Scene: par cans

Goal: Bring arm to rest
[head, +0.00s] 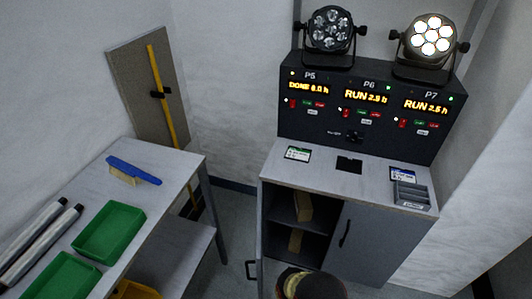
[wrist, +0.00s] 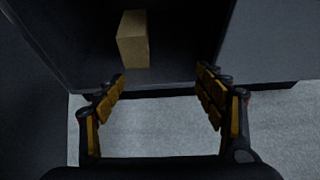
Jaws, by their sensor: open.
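My gripper (wrist: 162,74) is open and empty in the wrist view, with its yellow-padded fingers wide apart. It points toward the open compartment of the grey cabinet (head: 385,245). A tan block (wrist: 133,40) stands inside, beyond the fingertips and apart from them. In the head view, part of my arm shows at the bottom edge, in front of the cabinet; the fingers cannot be made out there. Two tan blocks show in the open compartment, an upper one (head: 304,207) on the shelf and a lower one (head: 295,240) beneath.
Above stands a black panel (head: 350,135) reading P5 DONE, P6 RUN, P7 RUN. The left lamp (head: 330,30) is dark, the right lamp (head: 428,35) lit. A table (head: 170,163) with green trays stands left.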

